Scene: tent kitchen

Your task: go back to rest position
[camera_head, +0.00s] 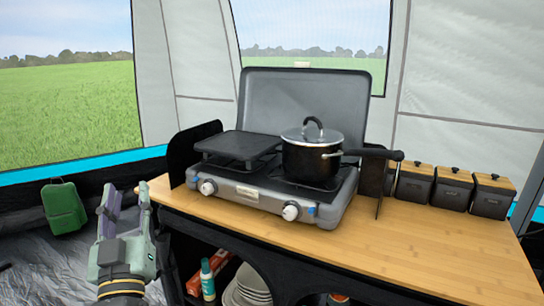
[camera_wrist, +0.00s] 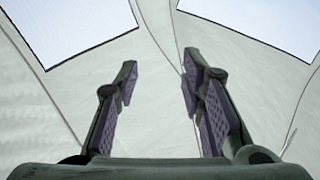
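My gripper (camera_head: 126,212) is at the lower left of the head view, beside the left end of the wooden counter and pointing upward. Its two fingers stand apart with nothing between them. In the wrist view my gripper (camera_wrist: 160,95) shows both purple-padded fingers spread wide, with only the tent wall and roof windows beyond. The task names no object.
The counter (camera_head: 420,250) bears a camping stove (camera_head: 250,192) with a lidded black pot (camera_head: 312,155), a griddle (camera_head: 238,146) and several black canisters (camera_head: 452,188). Shelves below hold plates (camera_head: 248,286) and a bottle (camera_head: 207,280). A green container (camera_head: 64,207) stands left.

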